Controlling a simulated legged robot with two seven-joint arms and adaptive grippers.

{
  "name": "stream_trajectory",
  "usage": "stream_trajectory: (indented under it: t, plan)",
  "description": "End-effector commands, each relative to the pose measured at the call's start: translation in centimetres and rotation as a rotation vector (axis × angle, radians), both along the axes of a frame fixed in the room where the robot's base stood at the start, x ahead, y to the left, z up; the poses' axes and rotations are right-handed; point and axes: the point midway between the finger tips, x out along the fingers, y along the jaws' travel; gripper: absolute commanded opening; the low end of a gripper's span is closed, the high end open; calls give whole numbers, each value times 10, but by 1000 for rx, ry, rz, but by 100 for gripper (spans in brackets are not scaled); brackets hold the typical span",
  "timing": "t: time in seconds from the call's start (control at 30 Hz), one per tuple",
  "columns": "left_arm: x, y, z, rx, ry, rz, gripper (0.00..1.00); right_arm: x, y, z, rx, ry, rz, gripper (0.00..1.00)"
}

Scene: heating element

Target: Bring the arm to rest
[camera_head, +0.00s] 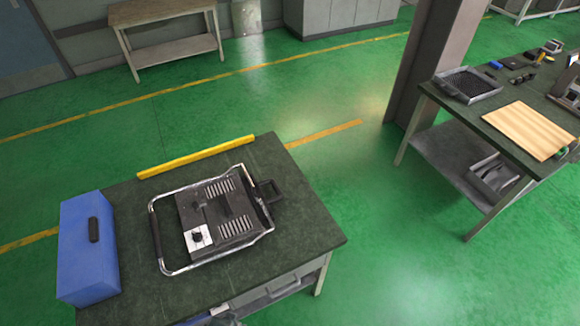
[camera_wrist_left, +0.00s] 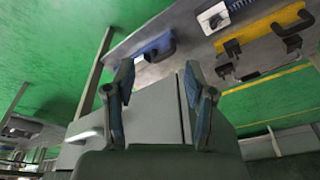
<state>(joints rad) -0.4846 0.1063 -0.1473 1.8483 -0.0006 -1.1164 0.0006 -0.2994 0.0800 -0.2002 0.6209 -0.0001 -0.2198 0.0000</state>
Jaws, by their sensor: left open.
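My left gripper (camera_wrist_left: 158,70) shows in the left wrist view, with its two dark fingers spread apart and nothing between them. It is below the level of a table top that shows at the top of that view. The arm itself cannot be made out clearly in the head view. My right gripper is in neither view. The heating element unit (camera_head: 218,212), a dark slotted box with a white knob panel and a silver tube frame, sits on the near table (camera_head: 290,245).
A blue box (camera_head: 88,265) with a black handle stands at the table's left, and a yellow bar (camera_head: 195,157) lies along the back edge. A second table at right holds a black tray (camera_head: 467,85) and a wooden board (camera_head: 530,130). Green floor lies between the tables.

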Motion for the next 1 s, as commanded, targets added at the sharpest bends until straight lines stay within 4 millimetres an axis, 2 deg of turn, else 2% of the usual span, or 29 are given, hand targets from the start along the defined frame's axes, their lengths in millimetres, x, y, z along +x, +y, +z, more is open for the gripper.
stream_trajectory:
  t: [0.03,0.17,0.2,0.3,0.4,0.5,0.63,0.73,1.0]
  plan:
    - [-9,1,-38,2,22,-2,55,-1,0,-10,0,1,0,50]
    - [-42,5,-133,6,59,-9,55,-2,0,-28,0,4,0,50]
    - [-57,7,-160,8,72,-12,55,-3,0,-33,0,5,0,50]
    - [-98,14,-219,11,101,-18,55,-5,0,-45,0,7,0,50]
    - [-139,21,-261,14,125,-23,55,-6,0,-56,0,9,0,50]
    - [-173,27,-286,17,142,-27,55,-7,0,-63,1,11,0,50]
    - [-200,33,-301,19,154,-31,55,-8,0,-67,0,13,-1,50]
    - [-208,34,-304,19,156,-32,55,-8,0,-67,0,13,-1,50]
    - [-208,35,-303,19,156,-32,55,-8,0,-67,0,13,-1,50]
